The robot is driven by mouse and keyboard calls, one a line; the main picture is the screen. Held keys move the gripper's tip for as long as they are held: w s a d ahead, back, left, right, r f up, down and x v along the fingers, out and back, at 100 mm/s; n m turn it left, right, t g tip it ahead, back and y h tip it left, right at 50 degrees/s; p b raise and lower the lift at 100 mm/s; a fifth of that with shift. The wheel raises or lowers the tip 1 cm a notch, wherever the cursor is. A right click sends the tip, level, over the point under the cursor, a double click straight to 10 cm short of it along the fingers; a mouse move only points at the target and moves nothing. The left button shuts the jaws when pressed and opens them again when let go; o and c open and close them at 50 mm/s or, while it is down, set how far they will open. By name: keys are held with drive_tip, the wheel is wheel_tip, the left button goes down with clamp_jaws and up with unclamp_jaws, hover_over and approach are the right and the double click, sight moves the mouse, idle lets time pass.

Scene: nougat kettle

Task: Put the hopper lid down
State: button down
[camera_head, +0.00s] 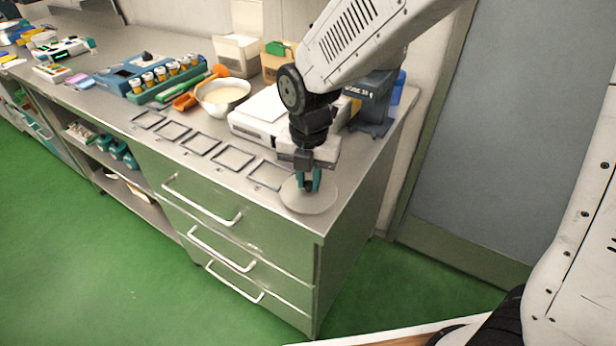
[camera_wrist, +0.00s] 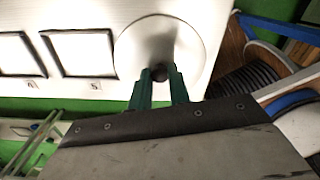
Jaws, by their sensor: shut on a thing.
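The hopper lid (camera_head: 322,202) is a pale round disc at the right front corner of the steel counter, in the head view. In the wrist view the lid (camera_wrist: 188,35) lies flat-looking beyond the fingertips, with a dark knob (camera_wrist: 160,70) at its centre. My gripper (camera_head: 308,184) is over the middle of the lid, pointing down. Its green fingers (camera_wrist: 160,78) are shut on the knob. Whether the lid's underside touches the counter is hidden.
Several dark square frames (camera_head: 232,158) lie in a row left of the lid. A white boxy machine (camera_head: 262,115) stands behind, with a dark bin (camera_head: 372,100) beside it. A bowl (camera_head: 222,95) and a rack of bottles (camera_head: 165,78) are further left. The counter's front edge is close.

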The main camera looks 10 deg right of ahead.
sight(309, 183)
drive_tip(key=shift+f, duration=0.1)
drive_tip(key=c, duration=1.3)
unclamp_jaws()
wheel_tip(309, 183, up, 12)
drive_tip(key=s+d+r+m, duration=0.2)
drive_tip(key=s+d+m, duration=0.3)
drive_tip(key=d+m, duration=0.25)
drive_tip(key=s+d+r+m, duration=0.3)
drive_tip(key=s+d+m, duration=0.1)
drive_tip(key=d+m, duration=0.4)
drive_tip(key=s+d+m, duration=0.1)
drive_tip(key=s+m, duration=0.2)
drive_tip(key=m, duration=0.2)
drive_tip(key=s+d+f+m, duration=0.1)
drive_tip(key=s+d+m, duration=0.1)
drive_tip(key=s+m, duration=0.2)
drive_tip(key=s+d+f+m+t, duration=0.1)
drive_tip(key=s+d+m, duration=0.1)
drive_tip(key=m, duration=0.5)
drive_tip(key=shift+s, duration=0.8)
